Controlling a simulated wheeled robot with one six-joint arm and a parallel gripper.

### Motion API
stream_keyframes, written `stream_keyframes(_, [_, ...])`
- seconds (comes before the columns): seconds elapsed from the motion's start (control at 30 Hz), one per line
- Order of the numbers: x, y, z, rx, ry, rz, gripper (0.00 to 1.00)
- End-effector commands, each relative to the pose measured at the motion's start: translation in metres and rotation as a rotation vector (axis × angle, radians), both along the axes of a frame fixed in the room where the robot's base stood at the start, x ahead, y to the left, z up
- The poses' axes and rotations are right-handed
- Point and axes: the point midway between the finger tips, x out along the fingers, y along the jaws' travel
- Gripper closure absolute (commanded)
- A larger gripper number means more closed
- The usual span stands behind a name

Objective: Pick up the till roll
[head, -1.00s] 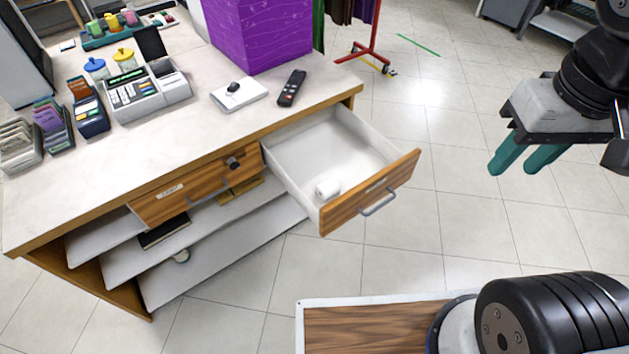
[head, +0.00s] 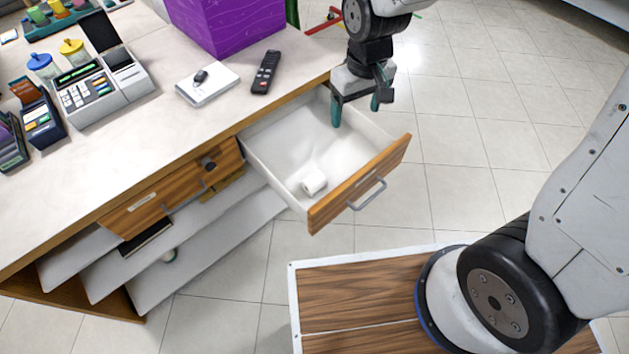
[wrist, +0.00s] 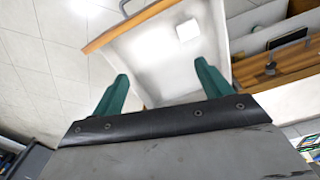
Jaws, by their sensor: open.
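The white till roll (head: 313,182) lies in the open drawer (head: 262,150), near its front panel. It also shows in the wrist view (wrist: 188,30), beyond my fingertips and a little right of the middle between them. My gripper (head: 358,113) has teal fingers and is open and empty. It is above the right rear part of the drawer, apart from the roll. In the wrist view the fingers (wrist: 162,82) are spread wide, with the white drawer floor between them.
The drawer's wooden front (head: 362,185) with its metal handle juts out from the counter (head: 150,140). Floor right of the drawer is clear.

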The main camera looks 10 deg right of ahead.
Motion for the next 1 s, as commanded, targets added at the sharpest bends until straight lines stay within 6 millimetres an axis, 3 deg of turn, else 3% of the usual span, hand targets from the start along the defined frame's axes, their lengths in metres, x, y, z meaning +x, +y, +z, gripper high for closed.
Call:
stream_keyframes(0.03, [0.005, 0.013, -0.026, -0.006, 0.018, 0.032, 0.23])
stream_keyframes(0.2, [0.013, 0.050, -0.104, -0.012, 0.033, 0.122, 0.23])
stream_keyframes(0.4, [0.009, 0.075, -0.170, -0.017, 0.041, 0.192, 0.23])
stream_keyframes(1.0, [0.005, 0.085, -0.246, -0.019, 0.044, 0.218, 0.23])
